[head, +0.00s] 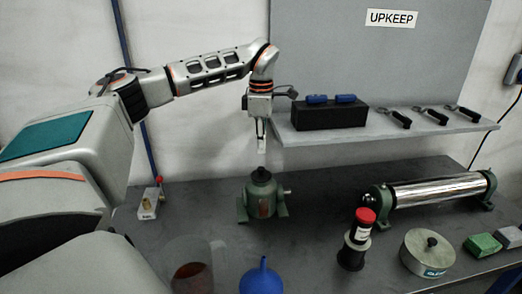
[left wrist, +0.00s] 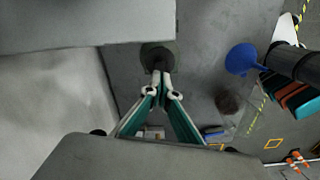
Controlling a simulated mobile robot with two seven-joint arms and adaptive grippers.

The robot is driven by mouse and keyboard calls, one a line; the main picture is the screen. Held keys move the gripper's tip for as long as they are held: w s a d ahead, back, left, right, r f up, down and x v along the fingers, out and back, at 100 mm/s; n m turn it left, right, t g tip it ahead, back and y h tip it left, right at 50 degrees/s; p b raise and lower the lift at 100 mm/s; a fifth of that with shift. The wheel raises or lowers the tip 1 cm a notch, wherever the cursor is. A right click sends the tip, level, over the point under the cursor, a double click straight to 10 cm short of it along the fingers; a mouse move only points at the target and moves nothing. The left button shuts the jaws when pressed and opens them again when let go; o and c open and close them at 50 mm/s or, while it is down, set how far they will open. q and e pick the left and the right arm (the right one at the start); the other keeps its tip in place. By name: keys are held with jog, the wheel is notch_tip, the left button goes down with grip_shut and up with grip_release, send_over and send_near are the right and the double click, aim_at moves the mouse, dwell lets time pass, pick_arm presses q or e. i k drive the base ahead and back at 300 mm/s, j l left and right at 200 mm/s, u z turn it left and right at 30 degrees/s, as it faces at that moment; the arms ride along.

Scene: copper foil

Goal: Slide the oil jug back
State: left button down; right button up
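The oil jug (head: 193,272) appears to be the see-through vessel with brown liquid low in it, at the front of the bench in the head view; its lower part is cut off by the frame. A brown round shape (left wrist: 228,102) in the left wrist view seems to be the same jug. My left gripper (head: 261,150) points down, well behind the jug, just above the black knob of a green pot (head: 262,200). Its fingertips (left wrist: 161,76) are together in the left wrist view, with no object seen between them. My right gripper is in neither view.
A blue funnel (head: 261,278) stands right of the jug. A shelf (head: 375,137) overhangs the bench's back. Bench between jug and green pot is clear.

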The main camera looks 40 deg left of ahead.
aim_at(182, 250)
jog(key=k, duration=1)
